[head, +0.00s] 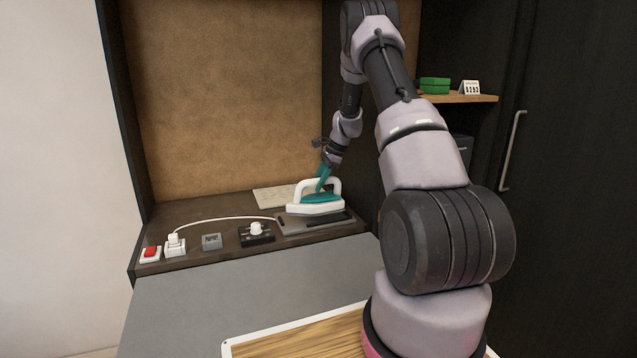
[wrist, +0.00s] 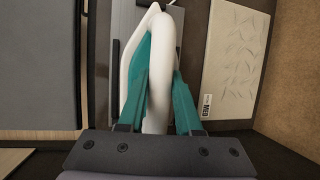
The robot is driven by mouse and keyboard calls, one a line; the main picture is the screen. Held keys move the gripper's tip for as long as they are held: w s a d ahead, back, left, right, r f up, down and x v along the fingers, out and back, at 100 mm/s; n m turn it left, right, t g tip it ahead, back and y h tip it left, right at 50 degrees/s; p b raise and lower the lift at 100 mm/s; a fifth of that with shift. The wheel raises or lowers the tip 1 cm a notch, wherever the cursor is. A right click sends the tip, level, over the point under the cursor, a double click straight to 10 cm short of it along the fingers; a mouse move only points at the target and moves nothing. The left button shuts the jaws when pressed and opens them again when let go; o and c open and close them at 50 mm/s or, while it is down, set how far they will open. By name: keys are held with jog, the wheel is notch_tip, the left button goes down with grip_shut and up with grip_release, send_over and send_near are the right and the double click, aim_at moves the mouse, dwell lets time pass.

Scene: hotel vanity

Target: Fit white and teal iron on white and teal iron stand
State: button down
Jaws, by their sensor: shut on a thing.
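The white and teal iron (head: 302,208) has a white body and looped handle with teal parts; it is at the back right of the vanity top. My gripper (head: 323,180) is shut on its handle from above. In the wrist view, the teal fingers lie on either side of the white handle (wrist: 161,70). The stand (head: 292,229) appears as a flat grey plate with dark strips, directly under and in front of the iron. I cannot tell whether the iron touches it. The iron hides part of the plate, which also shows in the wrist view (wrist: 120,18).
A white cord runs left to a plug (head: 175,245). A red switch (head: 150,253), a grey block (head: 211,242) and a dark box with a white knob (head: 256,232) line the front edge. A pale card (head: 272,198) lies behind. A dark side wall stands close right.

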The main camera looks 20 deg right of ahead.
aim_at(317, 204)
jog(key=shift+f, duration=1.3)
dwell(1.0)
jog(key=c, duration=0.5)
grip_release()
jog(key=shift+s+f, duration=0.1)
